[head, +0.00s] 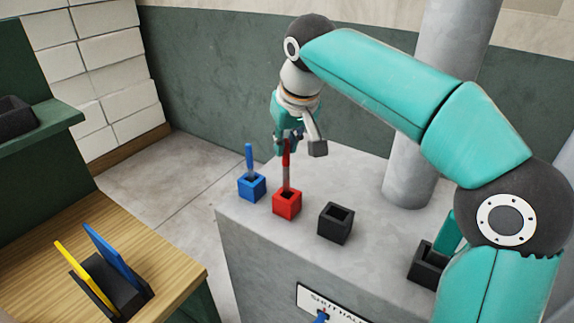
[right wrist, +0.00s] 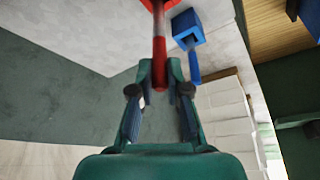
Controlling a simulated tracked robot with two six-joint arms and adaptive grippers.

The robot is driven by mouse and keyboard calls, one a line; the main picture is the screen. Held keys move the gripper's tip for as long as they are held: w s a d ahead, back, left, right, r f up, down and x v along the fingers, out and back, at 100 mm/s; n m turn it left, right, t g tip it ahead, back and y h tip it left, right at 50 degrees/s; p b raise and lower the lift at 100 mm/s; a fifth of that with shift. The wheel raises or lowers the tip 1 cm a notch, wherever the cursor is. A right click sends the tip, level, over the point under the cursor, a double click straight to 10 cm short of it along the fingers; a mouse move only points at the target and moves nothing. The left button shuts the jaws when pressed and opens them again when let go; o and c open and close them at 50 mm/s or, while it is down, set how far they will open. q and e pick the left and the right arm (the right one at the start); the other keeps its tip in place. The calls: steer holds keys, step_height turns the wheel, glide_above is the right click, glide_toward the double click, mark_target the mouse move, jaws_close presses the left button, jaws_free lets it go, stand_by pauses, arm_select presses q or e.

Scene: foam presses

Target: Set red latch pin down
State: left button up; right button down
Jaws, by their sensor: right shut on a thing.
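The red latch pin (head: 286,172) stands about upright, with a red top and a grey shaft. Its lower end meets the opening of the red socket block (head: 287,206) on the grey press top; how deep it sits is hidden. My right gripper (head: 287,141) is above the block, shut on the pin's red top. In the right wrist view the pin (right wrist: 159,45) lies between the fingertips (right wrist: 160,74), and part of the red block (right wrist: 160,4) shows at its far end. My left gripper is in neither view.
Left of the red block stands a blue block (head: 252,187) with a blue pin (head: 249,157). An empty dark block (head: 336,224) is to the right. A grey column (head: 418,130) rises behind. A wooden bench (head: 170,262) at lower left bears a dark holder with yellow and blue pieces.

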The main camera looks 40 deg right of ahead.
mark_target(287, 155)
steer(key=shift+f, duration=2.05)
steer(key=shift+b, duration=0.3)
steer(key=shift+f, duration=0.15)
steer(key=c, duration=1.1)
jaws_free()
steer(key=shift+c, duration=0.2)
steer(key=shift+r, duration=0.25)
steer(key=p+v, duration=0.1)
steer(key=v, duration=1.1)
